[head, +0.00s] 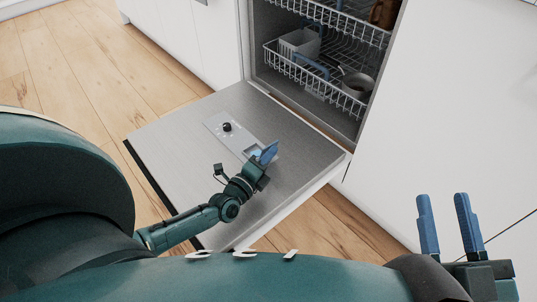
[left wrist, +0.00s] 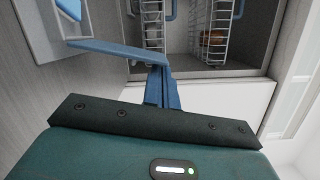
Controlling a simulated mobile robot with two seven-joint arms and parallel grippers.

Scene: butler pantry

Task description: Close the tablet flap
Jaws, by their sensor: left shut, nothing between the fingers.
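The dishwasher door (head: 300,155) is folded down flat, with a dispenser panel (head: 213,124) set in its inner face. A bluish tablet flap (head: 269,151) stands open at the panel's compartment. In the left wrist view the flap (left wrist: 112,47) shows nearly edge-on, beside the pale compartment frame (left wrist: 42,42). My left gripper (head: 259,161) is shut and empty right at the flap. In the left wrist view its fingers (left wrist: 160,70) meet the flap's right end; whether they touch is hard to tell. My right gripper (head: 446,198) is open and empty at the lower right, away from the door.
A black knob (head: 227,126) stands up from the panel. The wire racks (head: 315,75) hold a white container (head: 299,44) and a cup (head: 357,84) inside the dishwasher. White cabinet fronts (head: 450,110) flank it. The wooden floor (head: 60,60) is clear at left.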

